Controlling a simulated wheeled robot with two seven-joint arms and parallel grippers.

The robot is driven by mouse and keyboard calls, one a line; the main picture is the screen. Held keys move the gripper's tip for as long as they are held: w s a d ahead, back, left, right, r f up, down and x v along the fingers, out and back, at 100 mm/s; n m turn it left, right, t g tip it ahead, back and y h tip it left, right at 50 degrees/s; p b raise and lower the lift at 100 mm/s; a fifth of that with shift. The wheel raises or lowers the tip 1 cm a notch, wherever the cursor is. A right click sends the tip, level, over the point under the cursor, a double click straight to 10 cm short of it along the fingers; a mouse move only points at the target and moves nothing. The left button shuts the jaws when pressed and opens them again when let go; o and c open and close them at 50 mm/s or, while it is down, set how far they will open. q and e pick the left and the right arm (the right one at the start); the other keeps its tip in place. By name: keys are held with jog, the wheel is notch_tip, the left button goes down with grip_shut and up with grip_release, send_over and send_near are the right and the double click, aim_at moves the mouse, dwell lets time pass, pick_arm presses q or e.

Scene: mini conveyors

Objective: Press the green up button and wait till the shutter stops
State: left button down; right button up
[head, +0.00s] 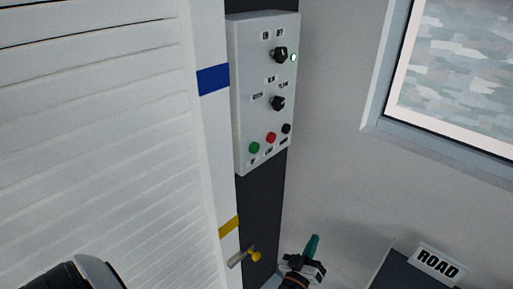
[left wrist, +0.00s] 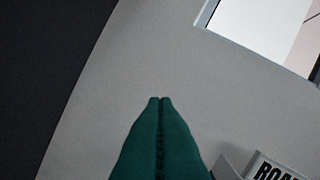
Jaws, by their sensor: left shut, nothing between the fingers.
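The control box (head: 264,90) is a pale grey panel on a dark post at the upper middle of the head view. Its green button (head: 254,148) is at the lower left, beside a red button (head: 271,138) and a black button (head: 286,128). The white slatted shutter (head: 100,140) fills the left. My left gripper (head: 314,238) is shut and empty, below and right of the box, apart from it. Its closed teal fingers (left wrist: 160,100) show in the left wrist view. My right gripper is not visible.
A yellow-knobbed lever (head: 254,255) sticks out low on the post, left of my gripper. A ROAD sign (head: 438,262) on a dark block stands at the lower right. A window (head: 455,80) is at the upper right. Bare grey wall lies between.

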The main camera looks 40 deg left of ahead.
aim_at(254, 148)
pick_arm(q)
jog(key=s+a+r+n+g+y, duration=0.1)
jog(key=a+r+n+g+y, duration=0.1)
jog(key=r+n+y, duration=0.4)
jog(key=s+a+r+n+g+y, duration=0.1)
jog(key=a+r+n+y, duration=0.4)
jog(key=r, duration=1.2)
jog(key=n+y, duration=0.2)
jog(key=n, duration=0.2)
jog(key=shift+s+n+g+p, duration=0.25)
jog(key=shift+n+g+p, duration=0.1)
jog(key=shift+n+g, duration=0.05)
jog(key=shift+a, duration=0.15)
jog(key=a, duration=0.8)
jog(key=shift+w+a, duration=0.35)
jog(key=shift+w, duration=0.05)
jog(key=shift+a+r+p, duration=0.1)
jog(key=shift+a+p, duration=0.05)
jog(key=shift+p, duration=0.2)
jog(key=shift+a, duration=0.3)
